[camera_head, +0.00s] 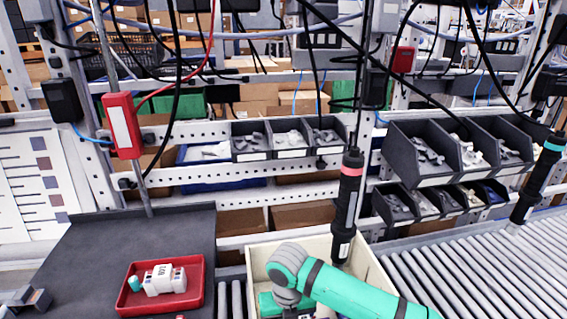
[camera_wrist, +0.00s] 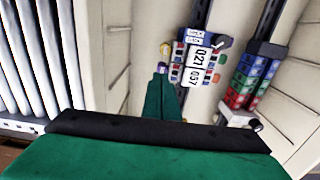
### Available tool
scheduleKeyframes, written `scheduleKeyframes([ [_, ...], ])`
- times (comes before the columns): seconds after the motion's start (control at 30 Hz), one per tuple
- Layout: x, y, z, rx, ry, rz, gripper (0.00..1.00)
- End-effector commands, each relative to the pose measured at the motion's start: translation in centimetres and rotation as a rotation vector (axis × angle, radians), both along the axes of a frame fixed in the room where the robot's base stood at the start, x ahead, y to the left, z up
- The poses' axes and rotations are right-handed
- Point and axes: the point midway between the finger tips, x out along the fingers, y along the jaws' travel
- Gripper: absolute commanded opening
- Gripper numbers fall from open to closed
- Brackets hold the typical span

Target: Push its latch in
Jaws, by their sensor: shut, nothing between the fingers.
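In the wrist view a white module (camera_wrist: 197,62) with printed number labels and coloured terminals sits on a dark rail (camera_wrist: 199,15) inside a beige crate (camera_wrist: 118,50). In the head view my arm covers much of the crate (camera_head: 372,268), and the gripper tip and module are hidden.
A second module with blue, green and red blocks (camera_wrist: 250,80) stands to the right in the crate. A black screwdriver (camera_head: 347,205) hangs over the crate. A red tray (camera_head: 124,300) with a white device (camera_head: 163,280) lies left; roller conveyor (camera_head: 470,255) is right.

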Motion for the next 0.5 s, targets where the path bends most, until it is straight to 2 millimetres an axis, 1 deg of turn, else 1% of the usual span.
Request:
scheduleKeyframes([
  [0.17, 0.0, 0.0, 0.4, 0.0, -0.001, 0.0, 0.0],
  [0.5, 0.1, 0.1, 3.8, 0.001, -0.003, 0.002, 0.0],
])
